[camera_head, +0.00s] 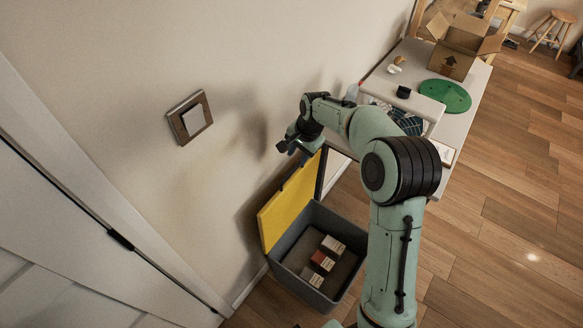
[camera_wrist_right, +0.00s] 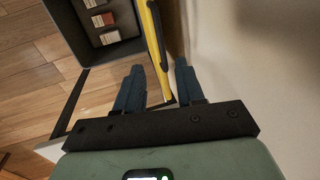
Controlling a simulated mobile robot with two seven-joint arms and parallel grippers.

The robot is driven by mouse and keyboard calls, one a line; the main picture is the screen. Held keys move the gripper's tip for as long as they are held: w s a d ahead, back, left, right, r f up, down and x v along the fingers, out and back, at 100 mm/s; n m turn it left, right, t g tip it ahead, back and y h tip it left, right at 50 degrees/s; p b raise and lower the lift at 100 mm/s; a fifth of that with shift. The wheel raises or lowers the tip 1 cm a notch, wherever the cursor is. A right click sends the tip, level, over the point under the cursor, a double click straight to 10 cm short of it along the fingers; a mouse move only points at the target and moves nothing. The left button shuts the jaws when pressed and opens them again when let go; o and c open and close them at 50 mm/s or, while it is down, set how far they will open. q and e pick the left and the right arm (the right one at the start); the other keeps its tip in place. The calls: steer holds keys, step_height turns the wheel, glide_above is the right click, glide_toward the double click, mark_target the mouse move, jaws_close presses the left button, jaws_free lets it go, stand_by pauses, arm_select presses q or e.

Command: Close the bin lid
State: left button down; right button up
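The grey bin (camera_head: 283,274) stands on the floor against the wall, with its yellow lid (camera_head: 287,208) raised nearly upright on the wall side. My right gripper (camera_head: 299,147) is at the top of the lid. In the right wrist view, my right gripper (camera_wrist_right: 160,66) is open, with its dark fingers apart. The bin (camera_wrist_right: 68,38) also shows in that view. My left gripper is not in view.
Several small boxes (camera_head: 321,261) lie inside the bin. The wall (camera_head: 200,50) is close behind the lid. A table (camera_head: 467,108) with a cardboard box (camera_head: 452,64) and a green disc (camera_head: 445,96) stands beyond the bin. Wooden floor (camera_head: 510,230) is clear at the right.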

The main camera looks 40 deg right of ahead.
mark_target(291, 171)
steer(key=x, duration=0.9)
steer(key=shift+w+f, duration=0.1)
steer(key=shift+f, duration=0.05)
jaws_close()
